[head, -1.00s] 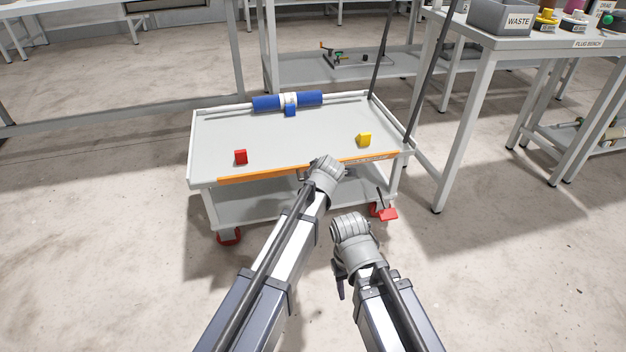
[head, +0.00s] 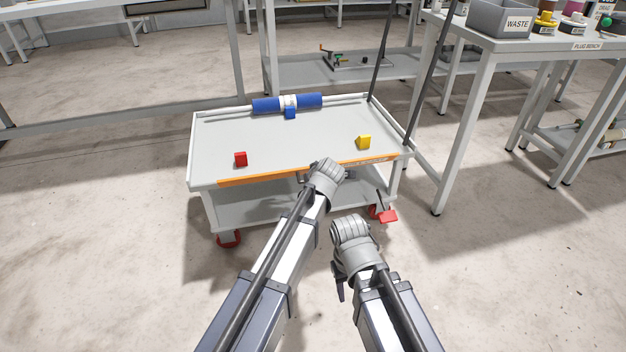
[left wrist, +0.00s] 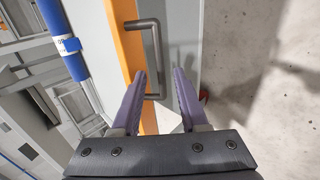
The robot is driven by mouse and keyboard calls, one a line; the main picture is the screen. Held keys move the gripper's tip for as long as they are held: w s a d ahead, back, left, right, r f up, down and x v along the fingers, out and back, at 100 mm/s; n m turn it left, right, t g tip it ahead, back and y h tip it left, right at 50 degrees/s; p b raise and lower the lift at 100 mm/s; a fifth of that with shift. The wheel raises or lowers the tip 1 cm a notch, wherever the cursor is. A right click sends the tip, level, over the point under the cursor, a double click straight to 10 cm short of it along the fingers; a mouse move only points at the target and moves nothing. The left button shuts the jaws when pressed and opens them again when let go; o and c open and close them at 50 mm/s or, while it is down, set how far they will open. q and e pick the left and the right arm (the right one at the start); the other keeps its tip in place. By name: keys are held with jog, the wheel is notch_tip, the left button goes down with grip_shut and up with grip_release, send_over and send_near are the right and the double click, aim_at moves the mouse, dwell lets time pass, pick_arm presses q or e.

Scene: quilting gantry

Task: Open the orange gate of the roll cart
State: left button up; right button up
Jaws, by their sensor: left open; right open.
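The roll cart (head: 260,147) stands in front of me with its orange gate (head: 262,174) along the near edge. The gate looks upright and shut. In the left wrist view the orange gate (left wrist: 128,45) carries a dark U-shaped handle (left wrist: 156,50). My left gripper (left wrist: 160,75) is open, with its two purple fingers on either side of the handle's bar; I cannot tell if they touch it. In the head view my left wrist hides those fingers and part of the gate. My right gripper (head: 340,288) is open and empty, low in front of the cart, mostly hidden by its own wrist.
A red caster pedal (head: 388,216) sticks out below. The plug bench (head: 470,75) stands at the right.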

pick_arm(q)
jog(key=p+v, duration=0.5)
jog(key=v, duration=0.2)
jog(key=shift+s+r, duration=0.2)
jog(key=shift+r, duration=0.05)
pick_arm(e)
notch_tip(320, 180, up, 5)
jog(key=shift+r, duration=0.1)
